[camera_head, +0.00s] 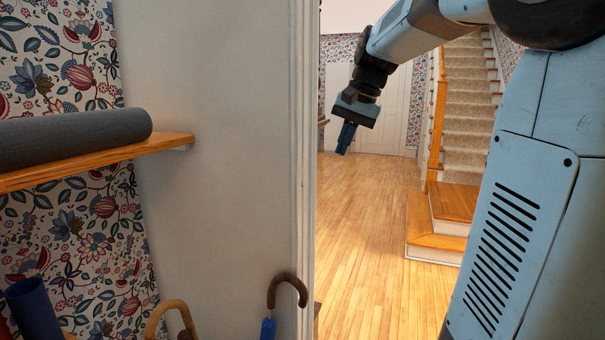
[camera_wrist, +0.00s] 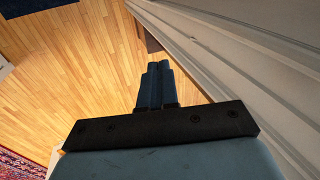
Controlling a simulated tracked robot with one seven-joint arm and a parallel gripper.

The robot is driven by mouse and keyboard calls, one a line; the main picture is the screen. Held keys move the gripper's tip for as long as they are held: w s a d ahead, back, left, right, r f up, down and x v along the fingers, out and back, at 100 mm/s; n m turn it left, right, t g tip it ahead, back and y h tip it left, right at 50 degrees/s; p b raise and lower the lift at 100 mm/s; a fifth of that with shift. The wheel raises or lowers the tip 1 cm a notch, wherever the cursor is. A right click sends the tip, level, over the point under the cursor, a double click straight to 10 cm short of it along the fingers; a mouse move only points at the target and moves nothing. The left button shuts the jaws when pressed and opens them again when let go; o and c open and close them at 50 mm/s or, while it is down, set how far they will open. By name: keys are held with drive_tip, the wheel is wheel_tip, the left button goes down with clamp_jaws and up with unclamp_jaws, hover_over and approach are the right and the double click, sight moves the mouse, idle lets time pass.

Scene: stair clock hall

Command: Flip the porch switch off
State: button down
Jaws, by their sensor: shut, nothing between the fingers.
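My gripper (camera_head: 346,138) hangs in the doorway in the head view, tilted downward, with its blue fingers together and nothing between them. In the wrist view my gripper (camera_wrist: 158,72) points over the wooden floor, beside white door trim on the right. No switch can be made out in either view.
A white door frame (camera_head: 302,150) stands close left of my arm. Left of it a wooden shelf (camera_head: 100,163) holds a grey roll (camera_head: 75,137). Umbrella handles (camera_head: 287,283) rise below. A carpeted staircase (camera_head: 468,90) stands beyond, and the wooden floor (camera_head: 365,235) is clear.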

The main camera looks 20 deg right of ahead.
sight(304, 175)
drive_tip(key=w, duration=0.1)
drive_tip(key=w+d, duration=0.1)
drive_tip(key=w, duration=0.1)
drive_tip(key=shift+w+d+r+m, duration=0.1)
drive_tip(key=shift+d+r+m, duration=0.05)
drive_tip(key=shift+r+m, duration=0.25)
drive_tip(key=shift+f, duration=0.1)
drive_tip(key=w+a+f, duration=0.4)
drive_tip(key=a+f, duration=0.2)
drive_tip(key=f, duration=0.3)
drive_tip(key=shift+w+f, duration=0.15)
drive_tip(key=shift+f, duration=0.15)
drive_tip(key=shift+a, duration=0.1)
